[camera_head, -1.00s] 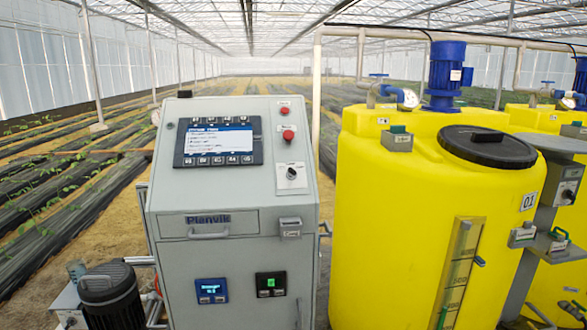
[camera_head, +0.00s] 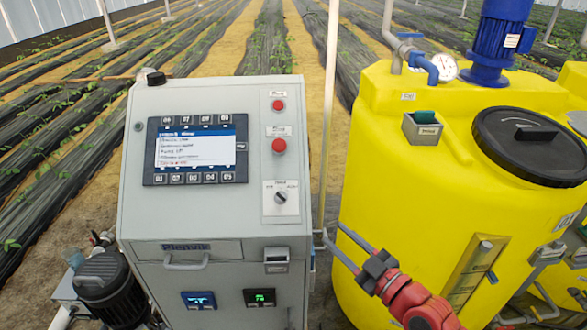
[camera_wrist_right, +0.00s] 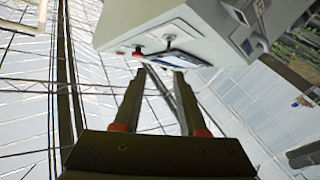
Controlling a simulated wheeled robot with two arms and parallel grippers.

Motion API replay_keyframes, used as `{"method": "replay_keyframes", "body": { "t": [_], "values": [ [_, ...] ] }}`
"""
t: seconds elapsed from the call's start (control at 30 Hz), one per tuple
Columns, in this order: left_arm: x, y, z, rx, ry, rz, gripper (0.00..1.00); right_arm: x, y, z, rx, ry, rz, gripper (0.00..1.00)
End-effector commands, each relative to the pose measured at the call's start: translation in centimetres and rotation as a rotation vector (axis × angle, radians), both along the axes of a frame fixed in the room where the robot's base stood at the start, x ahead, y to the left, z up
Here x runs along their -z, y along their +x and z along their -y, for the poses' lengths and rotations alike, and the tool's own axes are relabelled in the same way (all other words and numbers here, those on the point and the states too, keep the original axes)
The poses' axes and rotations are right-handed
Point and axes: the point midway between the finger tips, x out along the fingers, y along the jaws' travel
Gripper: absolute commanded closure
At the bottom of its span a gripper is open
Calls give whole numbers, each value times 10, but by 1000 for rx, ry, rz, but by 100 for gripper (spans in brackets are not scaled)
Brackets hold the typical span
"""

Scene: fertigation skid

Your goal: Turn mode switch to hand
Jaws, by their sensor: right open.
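The mode switch (camera_head: 281,197) is a small round knob with a dark pointer on a white plate at the right of the grey cabinet's sloped panel. Small lettering sits above the knob; its exact setting is too small to tell. My right gripper (camera_head: 333,244) is open and empty, to the lower right of the switch, beside the cabinet's right edge and apart from the knob. In the right wrist view the two fingers (camera_wrist_right: 157,72) are spread, with the cabinet beyond them, tilted in the picture. My left gripper is not in view.
Two red buttons (camera_head: 279,146) sit above the switch, and a display (camera_head: 196,150) is to its left. A small grey box (camera_head: 276,259) juts out below the switch. A yellow tank (camera_head: 390,160) stands close on the right, behind my right arm.

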Motion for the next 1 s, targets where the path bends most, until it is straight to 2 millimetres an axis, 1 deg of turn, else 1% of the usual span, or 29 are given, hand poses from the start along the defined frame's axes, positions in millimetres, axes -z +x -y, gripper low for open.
{"method": "replay_keyframes", "body": {
  "t": [0.03,0.07,0.17,0.27,0.37,0.5,0.73,0.77,0.8,0.87,0.9,1.0],
  "values": [
    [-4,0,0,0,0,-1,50,-3,-4,-6,-21,-24,-4,59],
    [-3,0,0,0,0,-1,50,-1,-6,-9,-33,-34,-6,59],
    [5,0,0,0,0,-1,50,5,-5,-15,-49,-50,-11,59],
    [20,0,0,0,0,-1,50,8,3,-21,-50,-50,-7,59],
    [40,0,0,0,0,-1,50,9,15,-31,-48,-43,-1,59],
    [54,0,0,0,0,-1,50,5,25,-35,-42,-46,7,59],
    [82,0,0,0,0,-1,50,5,38,-47,-45,-36,-3,59],
    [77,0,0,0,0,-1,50,1,44,-51,-48,-36,-9,59],
    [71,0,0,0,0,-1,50,-2,53,-58,-48,-37,-11,59],
    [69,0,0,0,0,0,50,-1,64,-67,-48,-40,-12,59],
    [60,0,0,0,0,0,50,-4,72,-73,-48,-40,-17,59],
    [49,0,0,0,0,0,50,-4,91,-86,-47,-40,-15,59]
  ]
}}
